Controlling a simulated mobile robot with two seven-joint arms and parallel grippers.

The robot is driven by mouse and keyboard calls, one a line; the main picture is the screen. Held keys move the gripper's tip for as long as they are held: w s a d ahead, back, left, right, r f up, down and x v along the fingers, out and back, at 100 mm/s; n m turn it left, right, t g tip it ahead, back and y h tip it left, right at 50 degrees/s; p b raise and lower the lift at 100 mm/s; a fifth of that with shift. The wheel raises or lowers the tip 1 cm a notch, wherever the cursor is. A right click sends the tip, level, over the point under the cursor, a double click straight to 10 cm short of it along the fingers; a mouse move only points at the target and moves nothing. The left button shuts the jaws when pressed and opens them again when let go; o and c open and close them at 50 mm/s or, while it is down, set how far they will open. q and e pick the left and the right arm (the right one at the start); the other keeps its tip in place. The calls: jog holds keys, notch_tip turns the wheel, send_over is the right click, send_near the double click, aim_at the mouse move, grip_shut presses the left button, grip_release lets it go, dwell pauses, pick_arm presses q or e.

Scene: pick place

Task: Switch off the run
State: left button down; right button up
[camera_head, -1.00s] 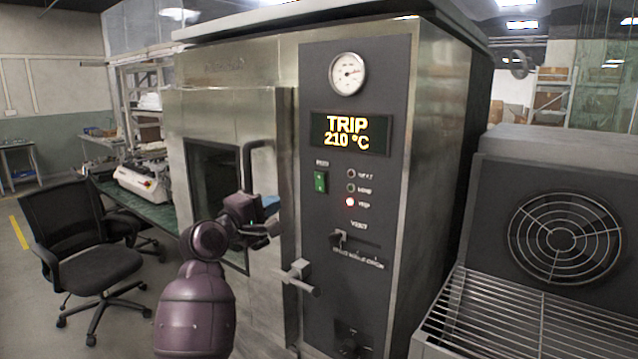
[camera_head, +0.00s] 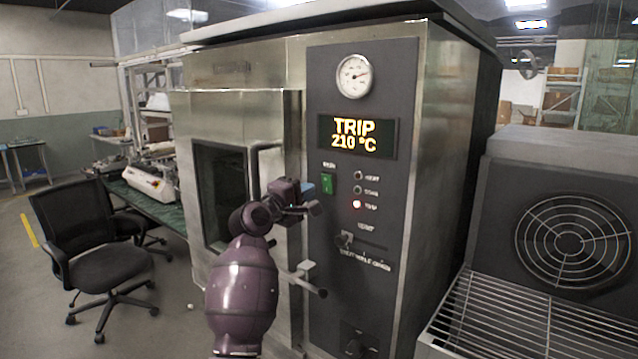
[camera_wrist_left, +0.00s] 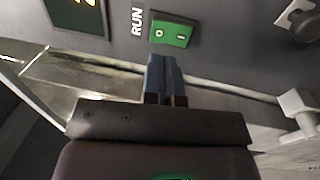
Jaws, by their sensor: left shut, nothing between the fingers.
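The green RUN rocker switch (camera_head: 327,184) sits on the dark control panel of the oven, below the display. In the left wrist view the switch (camera_wrist_left: 171,33) shows its "O" and "I" marks beside the word RUN. My left gripper (camera_head: 311,197) is shut and empty, just left of and slightly below the switch. In the left wrist view its blue fingertips (camera_wrist_left: 163,62) point at the switch with a small gap in the picture; I cannot tell if they touch. The display (camera_head: 357,136) reads TRIP 210 °C. My right gripper is not in view.
A vent lever (camera_head: 346,239) and a door latch (camera_head: 308,279) stick out lower down. The door handle (camera_head: 256,172) is beside my arm. A wire rack (camera_head: 530,325) stands at right.

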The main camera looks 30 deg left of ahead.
aim_at(325, 180)
pick_arm(q)
jog(key=shift+w+d+r, duration=0.1)
jog(key=shift+w+r, duration=0.05)
jog(key=shift+w, duration=1.15)
jog(key=shift+w+d+r, duration=0.1)
jog(key=shift+w+r, duration=0.05)
jog(key=shift+w, duration=1.15)
